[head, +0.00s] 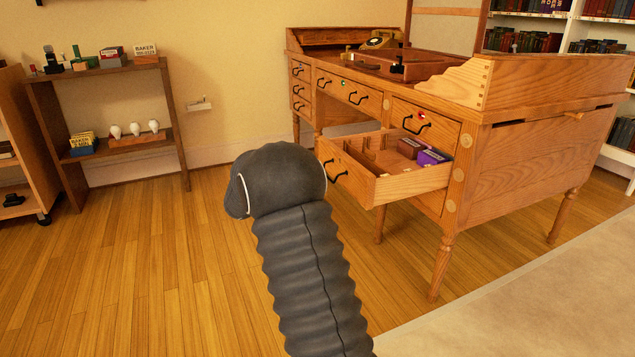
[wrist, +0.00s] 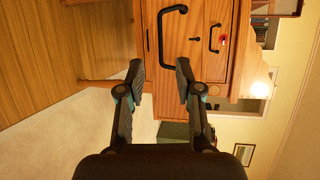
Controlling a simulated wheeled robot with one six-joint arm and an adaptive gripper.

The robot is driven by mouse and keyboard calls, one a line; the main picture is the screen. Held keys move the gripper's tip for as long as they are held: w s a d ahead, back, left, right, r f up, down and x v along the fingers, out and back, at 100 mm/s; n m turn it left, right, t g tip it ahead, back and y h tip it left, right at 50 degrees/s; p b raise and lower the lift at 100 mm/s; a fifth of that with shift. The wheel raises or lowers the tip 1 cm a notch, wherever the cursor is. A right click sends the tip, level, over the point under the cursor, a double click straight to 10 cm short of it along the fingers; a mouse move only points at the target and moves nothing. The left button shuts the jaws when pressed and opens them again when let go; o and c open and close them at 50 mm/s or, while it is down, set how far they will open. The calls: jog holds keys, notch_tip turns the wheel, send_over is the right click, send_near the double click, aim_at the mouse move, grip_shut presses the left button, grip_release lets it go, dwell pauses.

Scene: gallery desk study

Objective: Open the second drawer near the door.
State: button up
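The wooden desk (head: 530,150) has a right-hand stack of drawers. Its second drawer (head: 410,185) is pulled out, with dividers and small boxes inside. The drawer above it (head: 425,124) is shut, with a red light by its handle. In the wrist view, which is turned sideways, the pulled-out drawer's front (wrist: 165,55) is close, with its black handle (wrist: 172,22). My gripper (wrist: 160,78) is open and empty; the handle shows beyond the fingertips, apart from them. In the head view my dark arm hides the gripper.
A purple box (head: 433,157) lies in the open drawer. A telephone (head: 380,40) and a case (head: 385,65) are on the desk. A low shelf (head: 110,75) stands at the left wall. Wooden floor (head: 150,260) left of my arm is clear.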

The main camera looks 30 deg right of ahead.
jog(key=shift+v, duration=1.05)
